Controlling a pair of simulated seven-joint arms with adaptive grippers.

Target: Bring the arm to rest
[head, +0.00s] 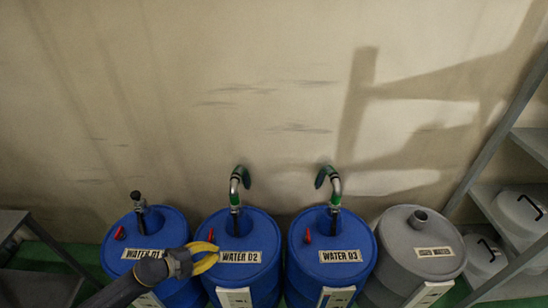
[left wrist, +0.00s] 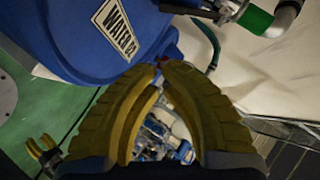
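My left gripper (head: 216,254) comes in from the lower left in the head view, in front of the blue barrels WATER 01 (head: 172,225) and WATER 02 (head: 262,232). In the left wrist view its yellow curved fingers (left wrist: 161,68) meet at the tips, with nothing held between them. A blue barrel (left wrist: 70,35) with a white label lies beyond the tips there; its number is hard to read. A small yellow two-fingered shape (left wrist: 45,150) at the lower left of that view looks like my right gripper, too small to judge.
The blue barrel WATER 03 (head: 335,238) and a grey barrel (head: 428,245) stand to the right. Green-banded pipes (head: 236,190) rise from WATER 02 and WATER 03. Grey shelving (head: 480,190) with white containers is at right. The back wall (head: 200,80) is bare.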

